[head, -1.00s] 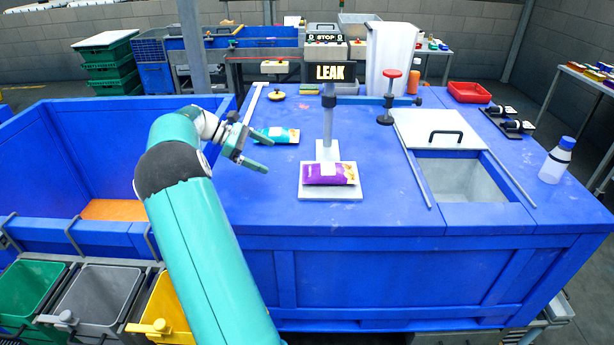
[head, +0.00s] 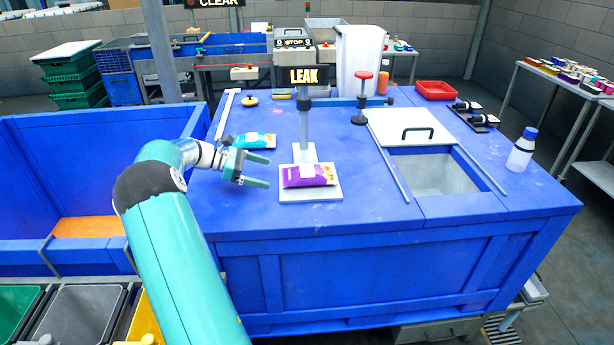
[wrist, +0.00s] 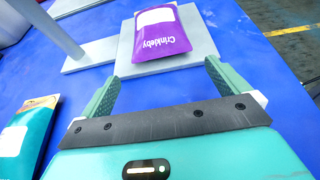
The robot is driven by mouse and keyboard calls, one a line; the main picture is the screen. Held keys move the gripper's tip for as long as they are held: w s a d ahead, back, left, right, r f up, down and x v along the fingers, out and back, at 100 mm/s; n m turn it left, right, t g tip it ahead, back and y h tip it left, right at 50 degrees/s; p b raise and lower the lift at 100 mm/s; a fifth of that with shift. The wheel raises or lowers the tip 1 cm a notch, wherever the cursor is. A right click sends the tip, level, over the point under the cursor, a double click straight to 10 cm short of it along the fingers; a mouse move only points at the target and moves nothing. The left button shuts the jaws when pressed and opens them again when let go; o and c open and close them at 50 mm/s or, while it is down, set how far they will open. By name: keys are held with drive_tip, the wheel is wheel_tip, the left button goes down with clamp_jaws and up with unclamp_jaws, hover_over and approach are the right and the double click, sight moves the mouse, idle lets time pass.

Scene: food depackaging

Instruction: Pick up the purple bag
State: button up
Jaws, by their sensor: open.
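The purple bag (head: 306,176) lies flat on the pale square plate (head: 325,195) at the foot of the post with the LEAK sign. In the wrist view, the purple bag (wrist: 162,36) is ahead of my fingers, with its white label and printed name showing. My gripper (head: 257,171) is open and empty, to the left of the bag and apart from it. In the wrist view, the fingers of my gripper (wrist: 160,92) are spread, with bare blue table between them and the bag.
A teal bag (head: 255,141) lies behind my gripper; it also shows at the left of the wrist view (wrist: 22,140). The LEAK sign (head: 303,76) stands above the plate on its post. An open hatch (head: 435,172) lies to the right. The table front is clear.

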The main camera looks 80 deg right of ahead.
sight(283, 177)
drive_tip(key=x, duration=0.5)
drive_tip(key=c, duration=0.8)
drive_tip(key=shift+r, duration=0.2)
